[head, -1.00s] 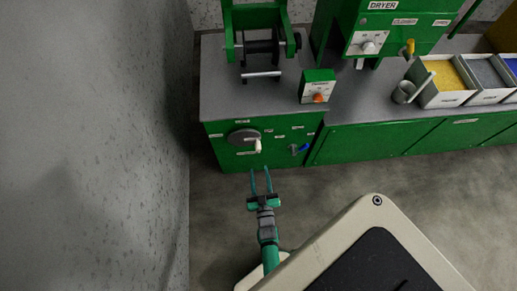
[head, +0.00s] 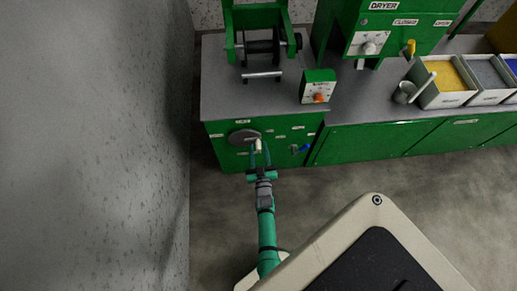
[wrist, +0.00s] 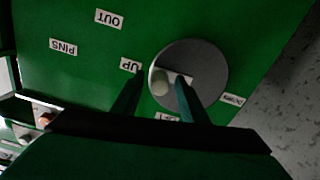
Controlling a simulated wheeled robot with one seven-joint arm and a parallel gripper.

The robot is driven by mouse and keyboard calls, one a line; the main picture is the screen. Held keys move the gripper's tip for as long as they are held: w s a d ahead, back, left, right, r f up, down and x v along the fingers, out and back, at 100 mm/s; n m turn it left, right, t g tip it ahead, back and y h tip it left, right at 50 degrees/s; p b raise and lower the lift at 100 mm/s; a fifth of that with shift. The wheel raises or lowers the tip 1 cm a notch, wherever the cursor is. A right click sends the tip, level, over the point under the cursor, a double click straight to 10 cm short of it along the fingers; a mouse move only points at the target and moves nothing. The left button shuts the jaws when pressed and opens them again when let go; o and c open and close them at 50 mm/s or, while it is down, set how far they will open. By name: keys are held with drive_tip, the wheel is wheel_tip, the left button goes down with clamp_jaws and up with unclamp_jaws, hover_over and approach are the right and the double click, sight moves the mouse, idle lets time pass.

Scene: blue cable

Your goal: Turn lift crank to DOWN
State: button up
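The lift crank is a grey disc (head: 243,137) with a pale handle (head: 258,146) on the green cabinet front. In the wrist view the disc (wrist: 205,75) has the pale handle (wrist: 160,83) on the side near the UP label (wrist: 131,65). My gripper (head: 260,158) is at the crank, its two teal fingers apart on either side of the handle. In the wrist view my gripper (wrist: 158,88) is open around the handle; I see a gap on the left, and the right finger overlaps the disc. Other labels by the disc are partly hidden.
Above the crank, the bench top (head: 225,95) carries a green-framed roller (head: 262,48) and a small control box (head: 318,87). A blue-handled valve (head: 302,149) is right of the crank. A grey wall (head: 150,150) stands close on the left. The floor in front is clear.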

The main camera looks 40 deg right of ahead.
drive_tip(key=shift+w, duration=0.1)
clamp_jaws()
